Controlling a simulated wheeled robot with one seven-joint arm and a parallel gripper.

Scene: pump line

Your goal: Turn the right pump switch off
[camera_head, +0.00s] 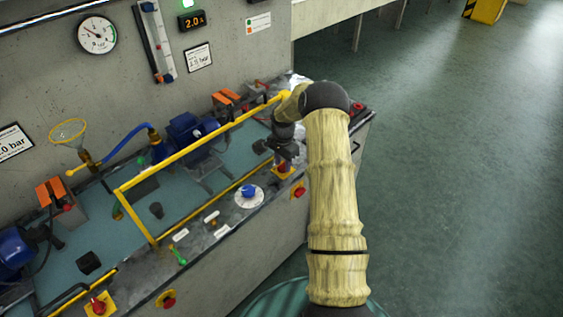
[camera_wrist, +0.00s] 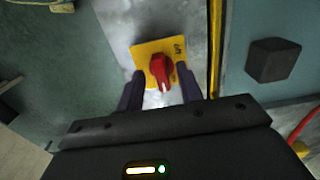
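The right pump switch (camera_wrist: 161,69) is a red rotary knob on a yellow plate (camera_wrist: 146,52), in the middle of the wrist view. A white mark shows at the knob's lower end, and small dark lettering, hard to read, is at the plate's upper right. My gripper (camera_wrist: 160,77) is open, with one dark finger on each side of the knob and gaps visible between. In the head view my gripper (camera_head: 284,157) is over the switch, whose yellow plate (camera_head: 284,174) is partly hidden beneath it.
A yellow rail (camera_head: 195,143) runs along the bench beside my arm. A blue knob (camera_head: 248,190) on a white dial is to the left. A red button (camera_head: 299,191) is on the bench front. Another red switch (camera_head: 98,307) is at lower left. The floor at right is clear.

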